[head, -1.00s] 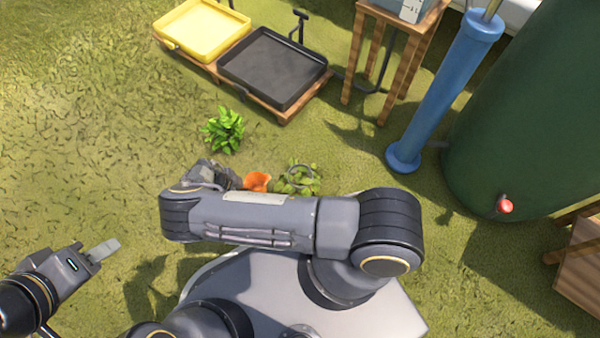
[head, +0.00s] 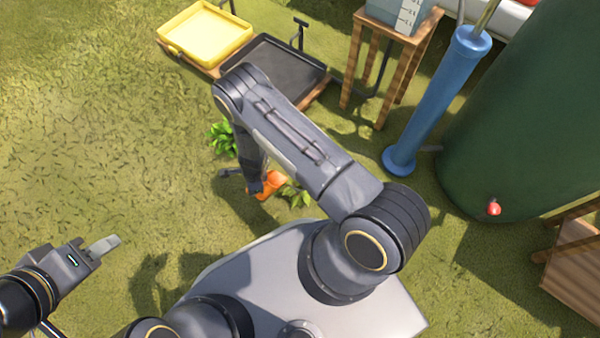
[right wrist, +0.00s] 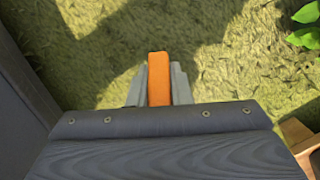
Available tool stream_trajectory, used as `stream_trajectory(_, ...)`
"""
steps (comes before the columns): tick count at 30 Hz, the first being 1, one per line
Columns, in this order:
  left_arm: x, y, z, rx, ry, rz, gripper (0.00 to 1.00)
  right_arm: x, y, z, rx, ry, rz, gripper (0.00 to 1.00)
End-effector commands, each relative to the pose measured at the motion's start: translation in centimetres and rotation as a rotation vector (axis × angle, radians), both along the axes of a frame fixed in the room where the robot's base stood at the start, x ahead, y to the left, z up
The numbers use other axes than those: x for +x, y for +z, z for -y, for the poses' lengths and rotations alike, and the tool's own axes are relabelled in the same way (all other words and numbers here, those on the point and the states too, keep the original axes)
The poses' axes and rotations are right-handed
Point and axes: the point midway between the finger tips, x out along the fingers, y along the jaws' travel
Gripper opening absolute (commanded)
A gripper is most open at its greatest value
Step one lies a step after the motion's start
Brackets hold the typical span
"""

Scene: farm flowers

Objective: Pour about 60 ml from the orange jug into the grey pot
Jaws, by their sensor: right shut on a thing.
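The orange jug (head: 273,183) shows in the head view below my right forearm, partly hidden by it. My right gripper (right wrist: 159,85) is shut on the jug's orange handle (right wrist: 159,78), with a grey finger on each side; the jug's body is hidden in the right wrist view. I cannot tell how far the jug is tilted. Green leaves (head: 296,196) show just right of the jug; the grey pot itself is hidden behind my arm. My left gripper (head: 104,245) is over the grass at lower left, away from the jug; its finger gap is not clear.
A yellow tray (head: 205,35) and a black tray (head: 262,58) sit at the back. A leafy green plant (head: 220,138) stands left of my right arm. A wooden stand (head: 375,75), a blue pump (head: 435,100) and a green tank (head: 520,120) are right. Grass at left is clear.

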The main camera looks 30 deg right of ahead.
Motion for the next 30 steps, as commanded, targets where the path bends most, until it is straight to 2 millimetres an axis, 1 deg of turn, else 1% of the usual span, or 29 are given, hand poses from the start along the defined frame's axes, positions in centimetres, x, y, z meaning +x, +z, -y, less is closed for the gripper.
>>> stream_trajectory(2,0.0,0.6,0.0,0.000,0.000,0.000,0.36,0.1,0.9,0.7,0.040,-0.013,0.011,0.00)
stream_trajectory(4,0.0,0.3,0.0,0.000,0.000,0.000,0.36,-0.1,0.9,1.0,0.074,-0.013,0.014,0.00)
stream_trajectory(8,0.0,0.2,0.0,0.000,0.000,0.000,0.36,-0.2,1.7,1.6,0.142,-0.011,0.031,0.00)
stream_trajectory(14,0.0,0.0,0.0,0.000,0.000,0.000,0.36,-0.3,3.3,2.3,0.259,-0.010,0.061,0.00)
stream_trajectory(19,0.0,-0.4,0.0,0.000,0.000,0.000,0.36,-0.5,4.8,2.9,0.395,-0.009,0.091,0.00)
stream_trajectory(21,0.0,-0.3,0.0,0.000,0.000,0.000,0.36,-0.5,5.1,2.6,0.400,0.003,0.093,0.00)
stream_trajectory(30,0.0,-0.4,0.0,0.000,0.000,0.000,0.36,-0.6,5.5,3.0,0.443,0.000,0.102,0.00)
